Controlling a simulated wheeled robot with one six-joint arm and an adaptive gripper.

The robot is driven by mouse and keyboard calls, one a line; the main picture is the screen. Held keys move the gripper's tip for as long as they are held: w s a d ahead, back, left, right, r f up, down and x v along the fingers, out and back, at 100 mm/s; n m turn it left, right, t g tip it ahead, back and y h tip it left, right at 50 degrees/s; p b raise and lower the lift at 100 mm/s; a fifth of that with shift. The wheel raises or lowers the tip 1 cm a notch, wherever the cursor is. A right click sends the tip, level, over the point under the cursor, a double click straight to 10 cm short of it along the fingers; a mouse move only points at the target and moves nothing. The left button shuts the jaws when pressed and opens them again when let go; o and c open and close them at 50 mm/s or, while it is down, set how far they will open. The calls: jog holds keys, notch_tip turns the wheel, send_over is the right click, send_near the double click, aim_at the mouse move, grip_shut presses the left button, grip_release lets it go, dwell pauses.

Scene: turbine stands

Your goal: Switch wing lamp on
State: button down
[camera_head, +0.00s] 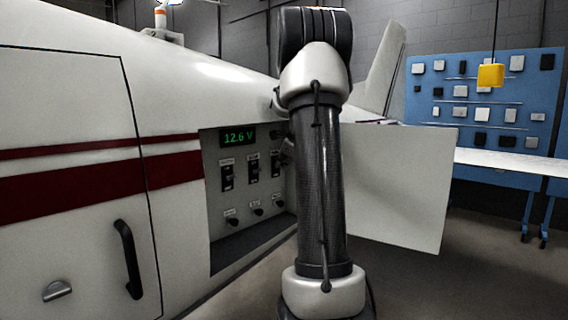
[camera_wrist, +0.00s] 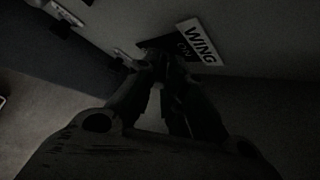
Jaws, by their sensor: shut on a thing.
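The wing lamp switch is at the fingertips of my gripper (camera_wrist: 163,68) in the dim wrist view. Its white WING label (camera_wrist: 201,42) and a dark ON mark (camera_wrist: 183,46) show just beyond the fingertips. The fingers are shut on the switch, whose lever is mostly hidden between them. In the head view, my arm stands in front of the right part of the switch panel (camera_head: 243,193), and my gripper is hidden there. The panel carries several dark switches and knobs with small labels, too small to read.
A green display (camera_head: 238,136) on the panel reads 12.6 V. An open white hatch door (camera_head: 400,185) stands out right of my arm. A dark handle (camera_head: 128,258) sticks out from the white body at left. A blue tool board (camera_head: 480,100) and bench stand behind.

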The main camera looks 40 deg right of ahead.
jog(key=shift+r, duration=0.15)
jog(key=c, duration=1.5)
grip_release()
jog(key=s+a, duration=0.1)
jog(key=s, duration=0.3)
jog(key=s+a+r, duration=0.1)
jog(key=s+a, duration=0.1)
jog(key=s, duration=0.3)
jog(key=s+a+r, duration=0.1)
jog(key=s, duration=0.3)
jog(key=shift+s+a, duration=0.15)
jog(key=shift+s, duration=0.05)
